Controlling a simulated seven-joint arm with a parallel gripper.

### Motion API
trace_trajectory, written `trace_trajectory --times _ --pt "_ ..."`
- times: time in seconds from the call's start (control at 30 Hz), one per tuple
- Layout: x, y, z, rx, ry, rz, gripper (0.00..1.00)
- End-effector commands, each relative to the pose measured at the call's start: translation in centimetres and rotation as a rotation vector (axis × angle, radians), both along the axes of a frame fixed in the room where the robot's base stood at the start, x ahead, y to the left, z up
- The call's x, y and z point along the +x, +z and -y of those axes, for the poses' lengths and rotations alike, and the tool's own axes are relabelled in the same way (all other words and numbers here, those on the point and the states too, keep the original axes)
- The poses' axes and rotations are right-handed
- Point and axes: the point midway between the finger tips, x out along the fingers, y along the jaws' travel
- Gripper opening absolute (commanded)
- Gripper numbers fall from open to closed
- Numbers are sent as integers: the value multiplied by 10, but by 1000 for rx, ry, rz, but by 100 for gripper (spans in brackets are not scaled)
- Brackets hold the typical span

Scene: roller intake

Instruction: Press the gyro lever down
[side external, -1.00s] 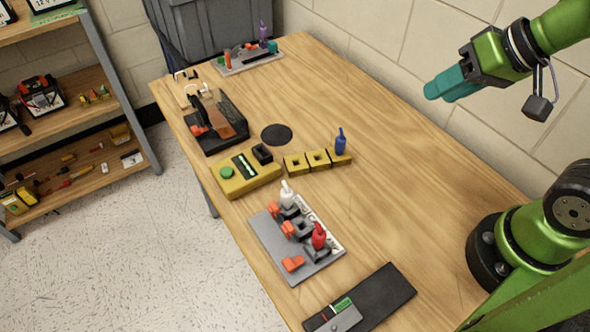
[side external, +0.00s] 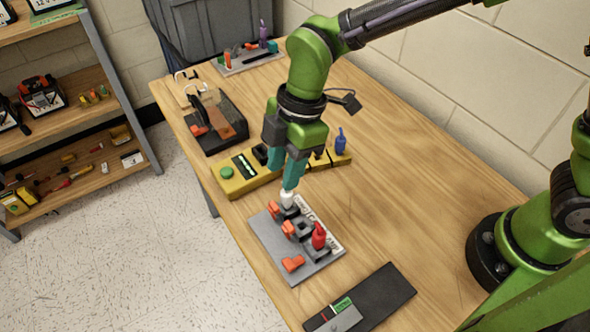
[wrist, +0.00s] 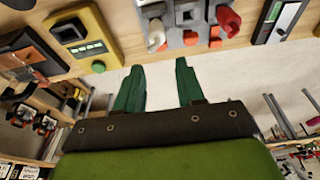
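No part carries a label I can read as gyro, so I cannot tell which piece is the gyro lever. A grey board (side external: 268,240) holds a white-topped piece (side external: 288,198), a red-topped piece (side external: 319,236) and several orange parts. A black-based device with a brown slanted paddle (side external: 228,118) stands farther back. My gripper (side external: 290,188) points down right over the white-topped piece, hiding its tip; contact is unclear. In the wrist view, the teal fingers (wrist: 158,68) are apart with nothing seen held, and the white piece (wrist: 155,38) shows beyond them.
A yellow box with a green button (side external: 227,173) and yellow blocks with a blue-topped piece (side external: 341,143) lie behind my gripper. Another small board (side external: 247,60) is at the back. The table's right side is clear.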

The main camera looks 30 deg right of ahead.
Motion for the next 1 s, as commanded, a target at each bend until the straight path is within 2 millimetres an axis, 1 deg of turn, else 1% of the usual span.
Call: trace_trajectory --times 0.13,0.27,0.7,0.9,1.0 --pt "0 -6 -1 -1 16 2 38" --pt "-1 -18 -4 -2 13 0 38" --pt "-1 -68 -16 -2 10 0 38" --pt "0 -83 -20 -1 10 1 38" --pt "0 -86 -21 0 10 2 38"
